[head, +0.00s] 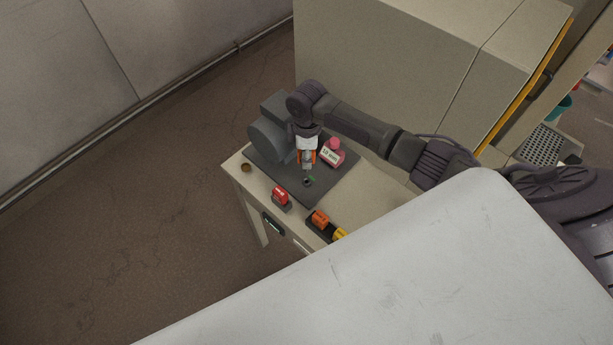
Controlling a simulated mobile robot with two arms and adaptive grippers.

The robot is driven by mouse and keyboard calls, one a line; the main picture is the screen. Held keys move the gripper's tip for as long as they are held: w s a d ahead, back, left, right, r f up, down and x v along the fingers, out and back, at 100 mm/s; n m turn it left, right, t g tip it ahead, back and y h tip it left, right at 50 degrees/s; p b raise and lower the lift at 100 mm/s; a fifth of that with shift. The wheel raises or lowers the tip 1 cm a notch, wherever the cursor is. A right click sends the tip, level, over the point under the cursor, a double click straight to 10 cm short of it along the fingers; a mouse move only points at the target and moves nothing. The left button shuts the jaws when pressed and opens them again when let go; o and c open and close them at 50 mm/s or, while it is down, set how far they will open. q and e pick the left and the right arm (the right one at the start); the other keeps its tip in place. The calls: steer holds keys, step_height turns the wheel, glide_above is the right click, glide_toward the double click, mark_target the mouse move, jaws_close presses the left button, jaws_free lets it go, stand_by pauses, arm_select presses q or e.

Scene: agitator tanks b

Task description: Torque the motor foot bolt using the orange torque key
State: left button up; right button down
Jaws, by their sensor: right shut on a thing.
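My right gripper (307,158) reaches down over the dark plate (325,190) on the bench. It is shut on an orange thing, which looks like the orange torque key (314,157); orange shows on both sides of the fingers. Just below is a small dark bolt-like spot with a green mark (308,181); whether the key touches it is too small to tell. The grey motor (268,138) stands on the plate to the left of the gripper, partly behind my wrist. My left gripper is not in view.
A pink-red piece with a white label (333,152) stands right of the gripper. A red block (280,196) sits at the bench's front edge. A dark holder carries an orange block (319,220) and a yellow one (340,235). A large beige cabinet (390,60) rises behind.

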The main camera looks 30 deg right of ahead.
steer(key=n, duration=0.3)
steer(key=n, duration=0.2)
steer(key=shift+n, duration=0.3)
stand_by(0.4)
